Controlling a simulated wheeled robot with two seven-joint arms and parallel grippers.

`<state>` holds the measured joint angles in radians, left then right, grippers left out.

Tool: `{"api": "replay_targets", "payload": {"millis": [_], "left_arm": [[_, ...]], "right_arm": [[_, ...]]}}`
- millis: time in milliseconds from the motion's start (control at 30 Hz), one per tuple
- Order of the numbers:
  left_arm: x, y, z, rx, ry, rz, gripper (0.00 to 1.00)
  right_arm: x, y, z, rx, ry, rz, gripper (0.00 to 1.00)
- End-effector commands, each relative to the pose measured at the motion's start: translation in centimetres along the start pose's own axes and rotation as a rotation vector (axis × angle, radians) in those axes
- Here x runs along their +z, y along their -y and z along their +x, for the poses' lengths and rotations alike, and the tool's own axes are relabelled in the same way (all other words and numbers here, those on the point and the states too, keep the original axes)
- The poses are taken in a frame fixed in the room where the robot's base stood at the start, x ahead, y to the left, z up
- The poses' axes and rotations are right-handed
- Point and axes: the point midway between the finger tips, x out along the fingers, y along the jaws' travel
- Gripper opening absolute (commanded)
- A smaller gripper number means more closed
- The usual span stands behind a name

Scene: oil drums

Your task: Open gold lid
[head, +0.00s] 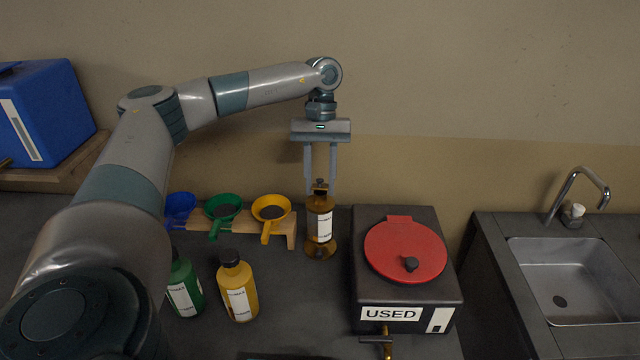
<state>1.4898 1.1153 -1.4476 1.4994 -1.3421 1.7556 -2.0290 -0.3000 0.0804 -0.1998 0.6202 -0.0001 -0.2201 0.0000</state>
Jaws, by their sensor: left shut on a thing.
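A gold container (319,222) with a white label stands on the dark counter, left of the black box. On its top is a small gold lid with a dark knob (320,184). My left gripper (320,187) points straight down over the container, and its two fingers are shut on the lid at the knob. I cannot tell whether the lid is lifted from the container. My right gripper is not in view.
A black box marked USED (390,314) has a round red lid (405,250). Green (222,207), yellow (271,207) and blue (180,206) funnels sit in a wooden rack. A green bottle (184,288) and a yellow bottle (238,290) stand in front. A sink (570,275) is at right.

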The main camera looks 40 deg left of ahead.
Motion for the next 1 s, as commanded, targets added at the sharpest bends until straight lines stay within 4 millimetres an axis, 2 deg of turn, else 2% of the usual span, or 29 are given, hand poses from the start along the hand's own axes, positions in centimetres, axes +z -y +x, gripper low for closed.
{"api": "replay_targets", "payload": {"millis": [1000], "left_arm": [[-0.5,0.0,-1.4,0.002,-0.001,-0.001,0.23]], "right_arm": [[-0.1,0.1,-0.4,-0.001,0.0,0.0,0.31]]}}
